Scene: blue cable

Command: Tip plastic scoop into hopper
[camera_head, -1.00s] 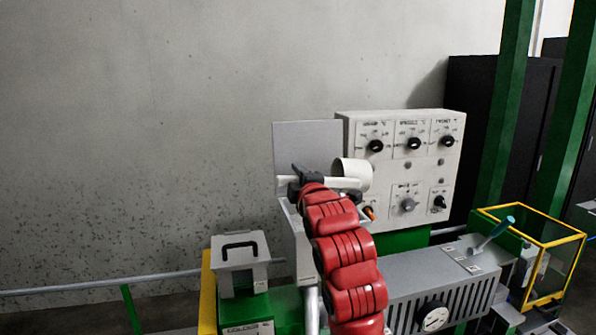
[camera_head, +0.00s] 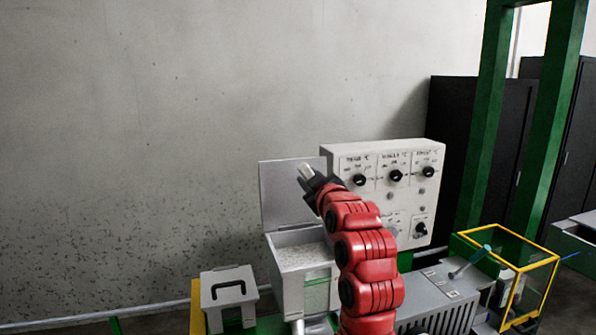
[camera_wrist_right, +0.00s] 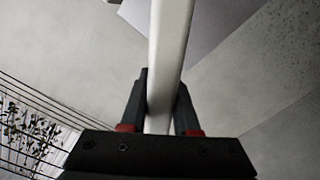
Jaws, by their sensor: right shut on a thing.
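The hopper (camera_head: 306,283) is a pale grey box with its flat lid (camera_head: 288,192) raised behind it. Whitish granules (camera_head: 300,256) show inside its open top. My right gripper (camera_head: 312,180) is above the hopper, in front of the lid, and shut on the white plastic scoop (camera_head: 304,171). In the head view only a short white end of the scoop sticks out past the fingers; its cup is not visible. In the right wrist view the scoop's pale handle (camera_wrist_right: 172,40) runs between the two dark fingers (camera_wrist_right: 162,88). My left gripper is not in view.
A white control panel (camera_head: 383,170) with black knobs stands right behind my red right arm. A yellow-framed guard (camera_head: 545,285) stands at right.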

